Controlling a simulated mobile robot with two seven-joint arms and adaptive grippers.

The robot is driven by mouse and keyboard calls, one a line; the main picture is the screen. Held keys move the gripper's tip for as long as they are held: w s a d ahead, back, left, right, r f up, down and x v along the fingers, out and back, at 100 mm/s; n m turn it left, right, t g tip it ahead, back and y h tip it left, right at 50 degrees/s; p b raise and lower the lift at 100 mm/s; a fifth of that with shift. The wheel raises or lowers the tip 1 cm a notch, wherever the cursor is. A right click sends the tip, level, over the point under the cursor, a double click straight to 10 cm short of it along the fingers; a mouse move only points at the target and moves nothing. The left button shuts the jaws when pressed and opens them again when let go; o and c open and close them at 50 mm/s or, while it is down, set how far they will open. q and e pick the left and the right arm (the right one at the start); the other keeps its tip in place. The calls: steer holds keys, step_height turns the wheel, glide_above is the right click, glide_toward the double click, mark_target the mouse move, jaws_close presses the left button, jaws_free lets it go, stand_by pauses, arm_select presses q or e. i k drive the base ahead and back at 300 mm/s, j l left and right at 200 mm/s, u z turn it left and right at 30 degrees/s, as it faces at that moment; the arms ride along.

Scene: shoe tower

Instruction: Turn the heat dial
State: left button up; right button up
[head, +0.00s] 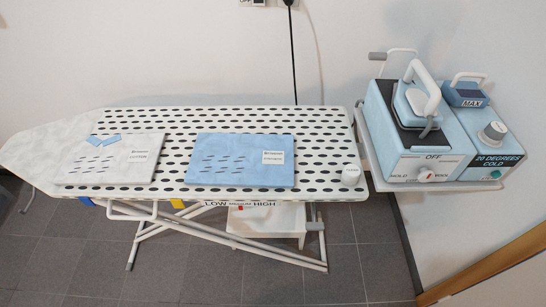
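A round grey-and-white dial (492,132) stands on the blue-and-white unit at the right; it looks like the heat dial. A dark label (497,161) below it reads "20 DEGREES COLD". A second, white knob (426,176) sits on the front of the neighbouring station, under a label reading "OFF". Neither gripper is in view.
A white-and-blue iron (421,100) rests on the station. A box marked "MAX" (464,94) stands behind the dial. Grey floor lies in front.

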mark_target(425, 176)
steer(key=z, duration=1.25)
